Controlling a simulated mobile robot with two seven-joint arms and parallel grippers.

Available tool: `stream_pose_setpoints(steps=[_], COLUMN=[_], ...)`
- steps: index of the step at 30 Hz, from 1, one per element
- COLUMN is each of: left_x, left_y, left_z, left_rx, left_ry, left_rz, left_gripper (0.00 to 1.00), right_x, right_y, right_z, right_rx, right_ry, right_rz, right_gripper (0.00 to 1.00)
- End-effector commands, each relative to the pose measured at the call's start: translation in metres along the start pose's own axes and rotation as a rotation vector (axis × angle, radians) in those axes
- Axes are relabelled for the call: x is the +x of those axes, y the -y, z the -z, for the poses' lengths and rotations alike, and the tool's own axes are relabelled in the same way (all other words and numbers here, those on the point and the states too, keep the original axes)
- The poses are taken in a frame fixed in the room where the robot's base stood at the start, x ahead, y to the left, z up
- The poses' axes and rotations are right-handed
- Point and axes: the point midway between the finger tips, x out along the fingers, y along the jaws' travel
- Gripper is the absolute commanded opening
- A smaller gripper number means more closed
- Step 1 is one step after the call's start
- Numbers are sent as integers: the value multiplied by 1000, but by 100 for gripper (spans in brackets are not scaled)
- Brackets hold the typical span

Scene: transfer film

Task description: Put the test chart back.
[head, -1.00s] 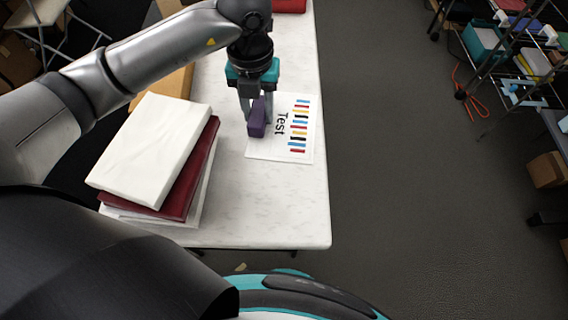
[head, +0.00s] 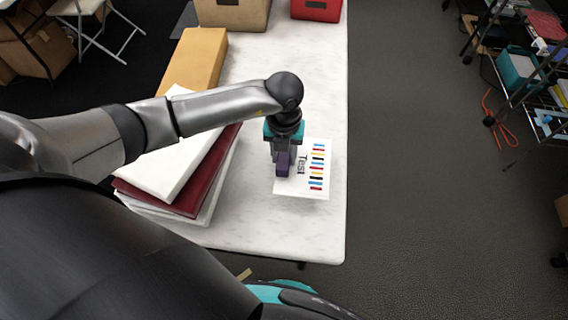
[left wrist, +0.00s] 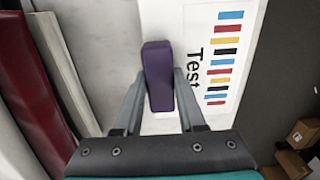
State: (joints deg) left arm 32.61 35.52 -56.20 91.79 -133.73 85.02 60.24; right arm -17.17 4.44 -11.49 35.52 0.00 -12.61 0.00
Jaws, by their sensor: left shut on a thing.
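The test chart (head: 318,184) is a white sheet with the word "Test" and a row of coloured bars. It is near the right edge of the table, with a faint shadow below its near edge. A purple block (head: 283,163) stands at the chart's left side. My left gripper (head: 282,170) points down and is shut on this block. In the left wrist view the purple block (left wrist: 158,80) sits between the fingers, with the chart (left wrist: 190,20) beside and under it. I cannot tell how high the chart is above the table. My right gripper is not in view.
A stack of books (head: 160,160) stands left of the gripper, under my left arm. A yellow-brown box (head: 195,60), a tan bin (head: 232,12) and a red box (head: 316,8) are farther back. The white table (head: 312,240) is clear near its front right corner.

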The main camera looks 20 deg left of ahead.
Motion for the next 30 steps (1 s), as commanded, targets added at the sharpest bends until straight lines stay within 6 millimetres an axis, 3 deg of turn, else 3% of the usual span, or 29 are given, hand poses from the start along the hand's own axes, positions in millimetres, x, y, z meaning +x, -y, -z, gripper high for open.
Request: stream_pose_setpoints(steps=[7,20,21,28,30], left_x=[37,44,44,43,43], left_y=[0,0,0,0,0], left_z=[1,0,1,1,1], left_rx=[0,1,1,1,1], left_ry=[-2,-1,-1,-1,-1], left_rz=[-1,0,-1,-1,-1], left_gripper=[0,0,40,66,69], right_x=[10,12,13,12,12], right_y=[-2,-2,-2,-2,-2], right_z=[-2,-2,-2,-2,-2], right_rx=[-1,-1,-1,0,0], right_ry=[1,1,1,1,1], right_rz=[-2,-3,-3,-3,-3], right_gripper=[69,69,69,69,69])
